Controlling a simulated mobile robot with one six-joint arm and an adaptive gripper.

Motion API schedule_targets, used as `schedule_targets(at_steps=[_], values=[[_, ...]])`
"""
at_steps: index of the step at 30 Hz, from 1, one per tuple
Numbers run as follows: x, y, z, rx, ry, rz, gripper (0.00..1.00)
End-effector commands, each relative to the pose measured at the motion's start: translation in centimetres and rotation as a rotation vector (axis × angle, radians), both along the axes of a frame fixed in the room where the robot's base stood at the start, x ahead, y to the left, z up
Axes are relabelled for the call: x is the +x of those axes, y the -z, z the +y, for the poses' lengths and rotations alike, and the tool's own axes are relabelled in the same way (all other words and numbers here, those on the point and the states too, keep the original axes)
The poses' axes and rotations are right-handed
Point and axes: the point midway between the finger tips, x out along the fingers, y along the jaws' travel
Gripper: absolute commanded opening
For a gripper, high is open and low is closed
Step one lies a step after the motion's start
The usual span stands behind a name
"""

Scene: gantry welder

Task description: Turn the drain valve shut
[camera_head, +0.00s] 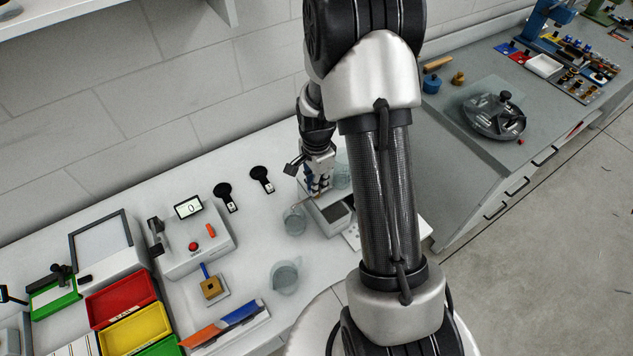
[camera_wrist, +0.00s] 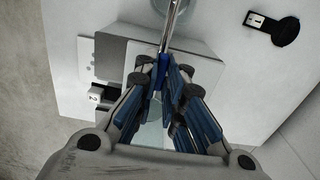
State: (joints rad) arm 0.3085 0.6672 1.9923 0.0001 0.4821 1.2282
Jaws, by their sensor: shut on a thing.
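My gripper (camera_head: 317,190) reaches down over the white bench beside a grey box-shaped device (camera_head: 338,218). A clear glass beaker (camera_head: 293,221) stands just left of the device. Another clear vessel (camera_head: 342,170) shows behind, partly hidden by my arm.
A second beaker (camera_head: 286,277) stands nearer the front edge. A scale-like unit with a display (camera_head: 188,207) is to the left, with red (camera_head: 121,298) and yellow (camera_head: 134,330) bins. Two black paddle-shaped items (camera_head: 262,178) lie behind. A grey bench (camera_head: 470,165) stands right.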

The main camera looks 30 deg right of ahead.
Motion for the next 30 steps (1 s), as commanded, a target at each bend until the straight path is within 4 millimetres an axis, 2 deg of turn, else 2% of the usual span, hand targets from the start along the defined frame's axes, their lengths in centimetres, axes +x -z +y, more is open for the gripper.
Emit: schedule_targets(at_steps=[16, 30], values=[[0.01, 0.01, 0.0, 0.0, -0.063, 0.0, 0.0], [0.02, 0.03, -0.01, 0.0, -0.442, -0.001, 0.0]])
